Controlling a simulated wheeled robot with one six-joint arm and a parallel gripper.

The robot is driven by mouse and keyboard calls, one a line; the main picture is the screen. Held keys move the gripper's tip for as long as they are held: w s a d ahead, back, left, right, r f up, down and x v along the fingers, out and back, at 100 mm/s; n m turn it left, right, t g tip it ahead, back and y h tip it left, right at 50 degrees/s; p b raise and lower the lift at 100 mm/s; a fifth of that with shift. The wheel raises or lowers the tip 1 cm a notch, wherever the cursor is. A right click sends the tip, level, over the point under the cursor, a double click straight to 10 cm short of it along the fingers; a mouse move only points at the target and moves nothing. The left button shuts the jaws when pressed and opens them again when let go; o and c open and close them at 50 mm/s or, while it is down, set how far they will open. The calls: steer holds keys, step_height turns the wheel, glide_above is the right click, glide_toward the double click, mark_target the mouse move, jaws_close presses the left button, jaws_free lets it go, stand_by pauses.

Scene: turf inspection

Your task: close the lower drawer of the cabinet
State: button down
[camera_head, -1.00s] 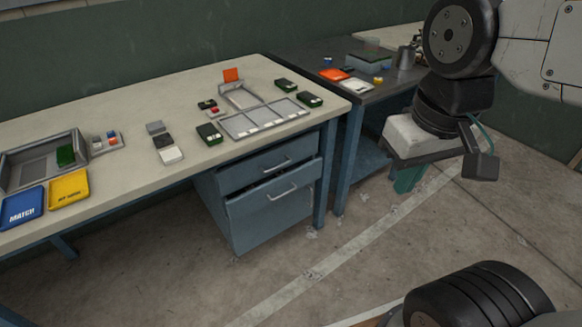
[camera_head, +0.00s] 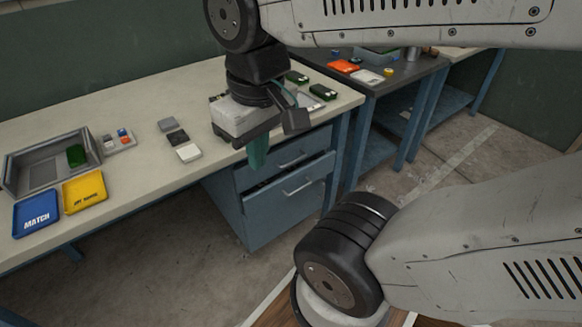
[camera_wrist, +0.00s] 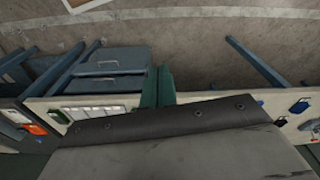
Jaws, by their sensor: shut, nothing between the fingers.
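The blue cabinet (camera_head: 228,207) stands under the bench, with an upper drawer (camera_head: 290,153) and a lower drawer (camera_head: 288,205). The lower drawer stands out a little, with a dark gap along its top edge and a pale bar handle on its front. It also shows in the wrist view (camera_wrist: 120,58), beside the fingers. My gripper (camera_head: 257,163) has green fingers pointing down, shut and empty, at the bench's front edge in the picture and higher than the lower drawer. The fingers also show in the wrist view (camera_wrist: 157,88). No contact with the drawer is visible.
The bench (camera_head: 120,110) carries a grey bin (camera_head: 50,165), a blue tray (camera_head: 36,216), a yellow tray (camera_head: 85,192) and small boxes. A dark table (camera_head: 420,72) stands to the right. The floor before the cabinet is partly hidden by my arm.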

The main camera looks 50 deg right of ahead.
steer(key=w+d+f+m+t+y, duration=0.1)
steer(key=w+d+f+m+y, duration=0.45)
steer(key=d+f+m, duration=0.45)
steer(key=w+d+f+m+t+y, duration=0.1)
steer(key=w+d+f+m+y, duration=0.3)
steer(key=d+f+m+y, duration=0.45)
steer(key=s+d+f+m+t+h, duration=0.2)
steer(key=d+f+m+t+h, duration=0.45)
steer(key=f, duration=0.65)
steer(key=s+d+f+m+t+h, duration=0.2)
steer(key=d+f+m+t+h, duration=0.2)
steer(key=d+f+m+t, duration=0.6)
steer(key=m+g+h, duration=0.2)
steer(key=m+h, duration=0.1)
steer(key=h, duration=0.5)
glide_toward(318, 163)
steer(key=shift+y, duration=0.25)
steer(key=x, duration=0.7)
steer(key=shift+s+d, duration=0.1)
steer(key=shift+d, duration=0.15)
